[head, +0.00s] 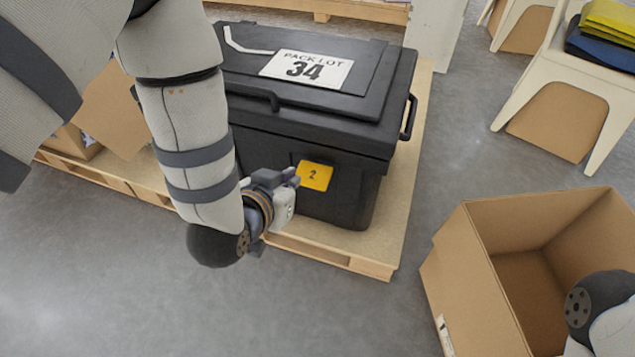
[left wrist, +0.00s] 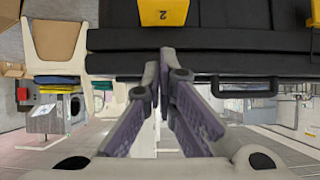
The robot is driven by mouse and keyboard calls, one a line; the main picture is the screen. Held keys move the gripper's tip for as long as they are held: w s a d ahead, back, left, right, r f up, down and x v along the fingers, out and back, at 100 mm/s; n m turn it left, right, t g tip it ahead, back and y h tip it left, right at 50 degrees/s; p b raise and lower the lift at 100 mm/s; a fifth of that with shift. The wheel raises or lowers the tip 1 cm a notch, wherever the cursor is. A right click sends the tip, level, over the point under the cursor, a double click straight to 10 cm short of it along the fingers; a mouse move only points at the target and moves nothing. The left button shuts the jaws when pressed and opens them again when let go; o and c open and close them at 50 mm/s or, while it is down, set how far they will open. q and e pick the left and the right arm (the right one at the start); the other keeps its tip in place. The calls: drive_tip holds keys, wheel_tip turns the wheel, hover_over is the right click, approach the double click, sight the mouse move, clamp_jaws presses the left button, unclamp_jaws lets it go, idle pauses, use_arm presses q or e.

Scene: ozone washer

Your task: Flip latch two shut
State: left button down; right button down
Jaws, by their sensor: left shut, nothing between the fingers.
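A black lidded case (head: 270,145) marked "PACK LOT 34" stands on a wooden pallet. Its yellow latch tag (head: 314,175) with the number 2 is on the front face, near the right corner. The tag also shows at the top of the left wrist view (left wrist: 163,12), where the picture is upside down. My left gripper (head: 293,176) is just left of the tag at the case front, its fingers shut and empty. In the left wrist view its fingertips (left wrist: 166,52) meet near the lid seam. I cannot tell whether they touch the case. My right gripper is not in view.
An open cardboard box (head: 467,268) stands at the lower right, with part of my right arm over it. The pallet (head: 383,267) sticks out around the case. Grey floor is clear between the pallet and table.

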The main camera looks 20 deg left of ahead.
sight(315, 174)
use_arm(q)
drive_tip(key=shift+a, duration=0.1)
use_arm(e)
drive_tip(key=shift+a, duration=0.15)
